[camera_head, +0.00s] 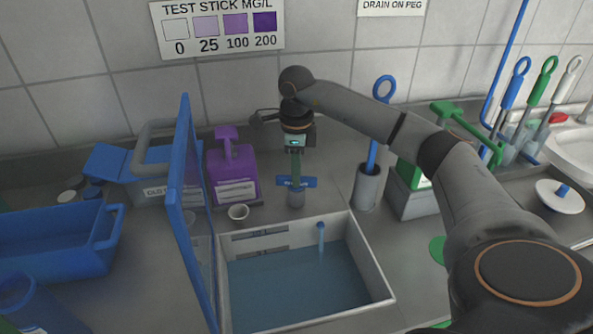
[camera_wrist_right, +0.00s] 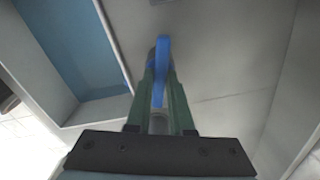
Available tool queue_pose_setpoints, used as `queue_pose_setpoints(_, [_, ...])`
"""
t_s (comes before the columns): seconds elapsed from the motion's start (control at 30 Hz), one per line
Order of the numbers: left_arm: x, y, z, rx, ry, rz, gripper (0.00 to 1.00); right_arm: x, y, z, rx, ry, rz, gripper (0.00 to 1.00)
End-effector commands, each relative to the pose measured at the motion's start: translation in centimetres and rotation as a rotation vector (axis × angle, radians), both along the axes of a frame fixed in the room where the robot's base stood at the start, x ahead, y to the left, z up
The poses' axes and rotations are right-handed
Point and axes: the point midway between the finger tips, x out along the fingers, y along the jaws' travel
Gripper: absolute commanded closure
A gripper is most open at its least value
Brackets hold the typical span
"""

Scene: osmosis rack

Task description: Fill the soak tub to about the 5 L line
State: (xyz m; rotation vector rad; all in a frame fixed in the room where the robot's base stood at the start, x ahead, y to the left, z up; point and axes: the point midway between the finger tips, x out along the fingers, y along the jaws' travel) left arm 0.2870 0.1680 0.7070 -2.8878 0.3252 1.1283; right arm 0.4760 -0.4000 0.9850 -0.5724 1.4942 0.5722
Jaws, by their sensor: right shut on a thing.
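The soak tub (camera_head: 381,281) is a pale rectangular basin set in the counter, with blue water in it. Dark markings (camera_head: 262,234) on its back wall are too small to read. A thin light-blue upright shape (camera_head: 321,238) stands at the tub's back right; I cannot tell whether it is a stream or a pipe. My right gripper (camera_head: 295,176) is shut on a blue tap handle (camera_head: 308,182) behind the tub. The wrist view shows the handle (camera_wrist_right: 162,62) between the green fingers (camera_wrist_right: 160,92), with the tub's water at upper left. My left gripper is not in view.
A blue upright panel (camera_head: 190,215) borders the tub's left side. A blue bin (camera_head: 50,245) is at left. A grey holder (camera_head: 368,187) with a blue-handled tool stands right of the tap.

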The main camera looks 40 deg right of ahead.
Motion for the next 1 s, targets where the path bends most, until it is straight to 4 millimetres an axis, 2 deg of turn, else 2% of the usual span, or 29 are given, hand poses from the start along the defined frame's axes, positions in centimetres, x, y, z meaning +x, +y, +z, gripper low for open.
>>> queue_pose_setpoints(0.1, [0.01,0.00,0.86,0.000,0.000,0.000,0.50,-0.01,0.01,0.27,0.000,0.000,0.126,1.00])
queue_pose_setpoints(0.3, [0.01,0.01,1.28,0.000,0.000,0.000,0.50,0.03,0.01,0.16,0.001,-0.001,0.303,1.00])
queue_pose_setpoints(0.7, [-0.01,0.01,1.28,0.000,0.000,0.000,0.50,0.03,0.03,0.06,0.001,-0.002,0.354,1.00])
queue_pose_setpoints(0.73, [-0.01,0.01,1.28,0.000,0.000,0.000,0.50,0.03,0.03,0.06,0.001,-0.002,0.354,0.79])
queue_pose_setpoints(1.0, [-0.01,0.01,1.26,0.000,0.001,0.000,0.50,0.03,0.03,0.04,0.001,-0.001,0.352,0.50])
